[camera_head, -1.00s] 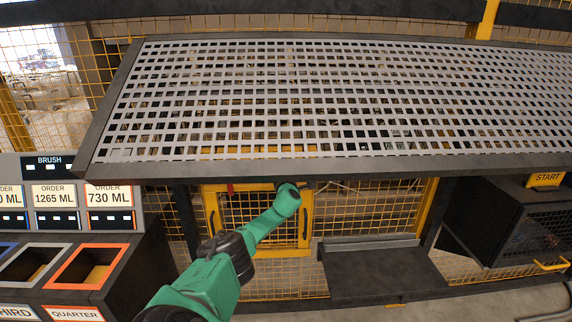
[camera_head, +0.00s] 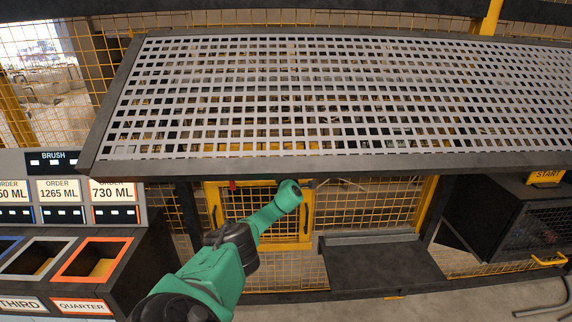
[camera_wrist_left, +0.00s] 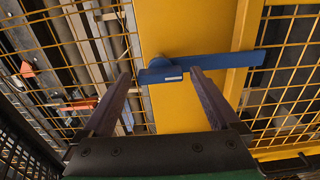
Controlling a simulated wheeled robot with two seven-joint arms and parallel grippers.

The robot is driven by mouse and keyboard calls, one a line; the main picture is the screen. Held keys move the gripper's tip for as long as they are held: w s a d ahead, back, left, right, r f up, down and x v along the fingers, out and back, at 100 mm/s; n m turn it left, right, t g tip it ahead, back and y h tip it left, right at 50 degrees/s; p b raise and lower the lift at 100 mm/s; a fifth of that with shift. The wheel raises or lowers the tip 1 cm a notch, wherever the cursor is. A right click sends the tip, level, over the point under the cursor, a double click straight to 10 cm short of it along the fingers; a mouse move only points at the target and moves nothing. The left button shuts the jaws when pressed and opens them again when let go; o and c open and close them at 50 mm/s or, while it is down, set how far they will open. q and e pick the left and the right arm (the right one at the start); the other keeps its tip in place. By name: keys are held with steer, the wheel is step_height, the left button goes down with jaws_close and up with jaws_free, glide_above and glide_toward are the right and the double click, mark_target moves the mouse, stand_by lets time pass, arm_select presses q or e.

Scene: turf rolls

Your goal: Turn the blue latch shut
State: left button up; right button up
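The blue latch (camera_wrist_left: 215,65) shows in the left wrist view as a flat bar with a rounded hub at its left end. It lies crosswise over a wide yellow post, and its right end reaches over the neighbouring yellow frame. My left gripper (camera_wrist_left: 160,76) is open and empty, with its fingertips close to the bar. The right fingertip overlaps the bar in the picture; I cannot tell whether it touches. In the head view my green left arm (camera_head: 222,265) reaches to the yellow mesh door (camera_head: 308,212); its gripper and the latch are hidden there. My right gripper is not in view.
A perforated metal shelf (camera_head: 330,95) overhangs the door, its dark front edge just above my wrist. A dark ledge (camera_head: 380,268) stands right of the door, and a dark cage box (camera_head: 535,225) further right. Order bins (camera_head: 62,265) are at the left.

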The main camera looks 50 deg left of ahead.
arm_select(q)
steer(key=p+v, duration=0.5)
steer(key=v, duration=0.9)
steer(key=shift+d, duration=0.25)
steer(key=shift+s, duration=0.1)
